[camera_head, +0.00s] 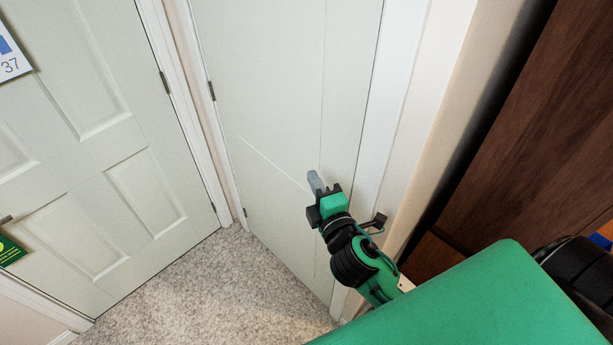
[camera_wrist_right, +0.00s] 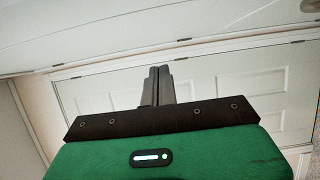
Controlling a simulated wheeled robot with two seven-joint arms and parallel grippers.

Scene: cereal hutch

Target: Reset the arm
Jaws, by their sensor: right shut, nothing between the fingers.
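My right gripper (camera_head: 315,181) is in front of the pale middle door (camera_head: 285,95) in the head view. Its grey fingers are together with nothing between them. In the right wrist view the two fingers (camera_wrist_right: 157,86) stand side by side, shut and empty, with white door panels beyond them. My right arm is green and black and runs down to the lower right. I cannot tell whether the gripper touches the door. My left gripper is not in view.
A white panelled door (camera_head: 95,130) stands at the left, with a numbered sign (camera_head: 12,55) and a green sign (camera_head: 10,251). A dark brown wooden piece (camera_head: 530,140) stands at the right. Speckled grey carpet (camera_head: 220,290) lies clear between the doors.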

